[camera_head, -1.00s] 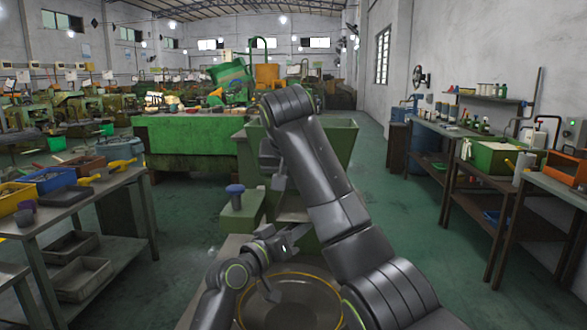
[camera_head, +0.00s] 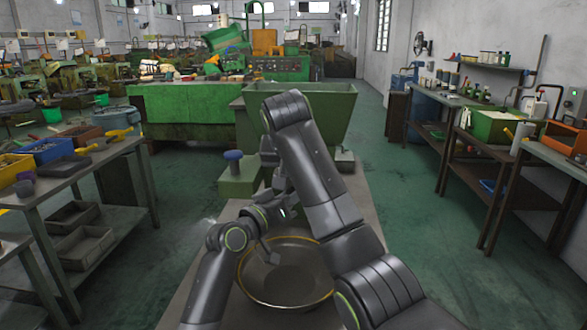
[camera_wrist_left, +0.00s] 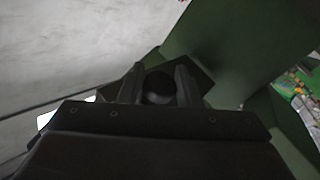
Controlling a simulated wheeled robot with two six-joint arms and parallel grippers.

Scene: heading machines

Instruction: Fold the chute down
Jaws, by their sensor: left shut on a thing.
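In the left wrist view my left gripper (camera_wrist_left: 160,84) has its two fingers closed around a dark round knob (camera_wrist_left: 159,92). A dark flat plate shows behind the knob, beside a large green sheet-metal surface (camera_wrist_left: 225,45). In the head view a green hopper (camera_head: 325,105) with sloping sides stands ahead. The chute cannot be told clearly; my arms cover the area below the hopper. My left arm reaches in from the lower left, and its fingertips are hidden there. My right arm rises in front of the hopper; its fingertips cannot be made out.
A round pan (camera_head: 285,301) with a yellow rim sits on the grey surface before me. A green block with a blue knob (camera_head: 233,156) stands left of my arms. Workbenches with bins line both sides. Green floor is free on either side.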

